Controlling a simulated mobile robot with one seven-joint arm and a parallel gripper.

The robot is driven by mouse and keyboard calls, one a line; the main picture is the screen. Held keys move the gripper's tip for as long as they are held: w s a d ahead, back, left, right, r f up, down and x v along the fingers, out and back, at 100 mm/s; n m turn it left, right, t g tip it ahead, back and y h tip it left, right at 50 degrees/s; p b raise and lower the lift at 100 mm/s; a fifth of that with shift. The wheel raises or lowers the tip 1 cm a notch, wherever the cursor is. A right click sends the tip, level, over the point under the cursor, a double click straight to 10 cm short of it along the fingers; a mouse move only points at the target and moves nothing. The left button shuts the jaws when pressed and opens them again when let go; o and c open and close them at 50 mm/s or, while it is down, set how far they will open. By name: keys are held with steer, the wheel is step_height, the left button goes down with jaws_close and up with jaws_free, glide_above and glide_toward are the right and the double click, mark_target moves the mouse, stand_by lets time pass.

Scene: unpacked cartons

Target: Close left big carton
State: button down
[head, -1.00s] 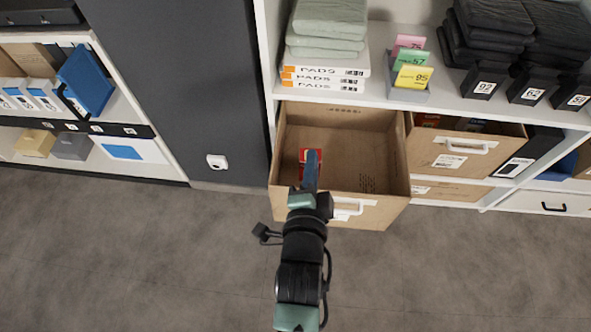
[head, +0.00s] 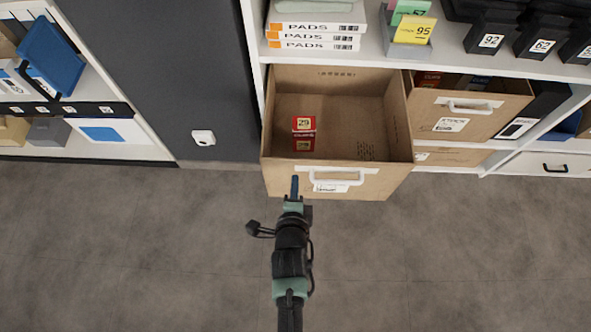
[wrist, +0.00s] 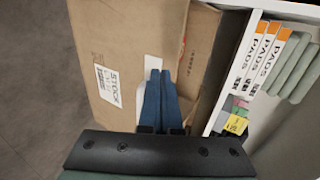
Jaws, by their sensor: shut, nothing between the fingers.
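The left big carton (head: 378,182) is a brown cardboard drawer, pulled out of the shelf and open at the top. Its front has a white handle (head: 336,177) with a label below. A red box (head: 303,134) marked 29 lies inside at the left. My gripper (head: 294,180) has its blue fingers shut and empty, at the carton's front panel left of the handle. In the wrist view the shut fingers (wrist: 159,75) overlap the cardboard (wrist: 120,35) beside a STOCK label. I cannot tell whether they touch it.
A second carton (head: 485,118) with a handle protrudes to the right. PADS boxes (head: 312,36) and coloured tags (head: 411,28) sit on the shelf above. A grey wall panel (head: 150,70) stands to the left. The floor (head: 430,260) in front is clear.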

mark_target(296, 162)
steer(key=shift+w, duration=2)
steer(key=shift+w, duration=0.1)
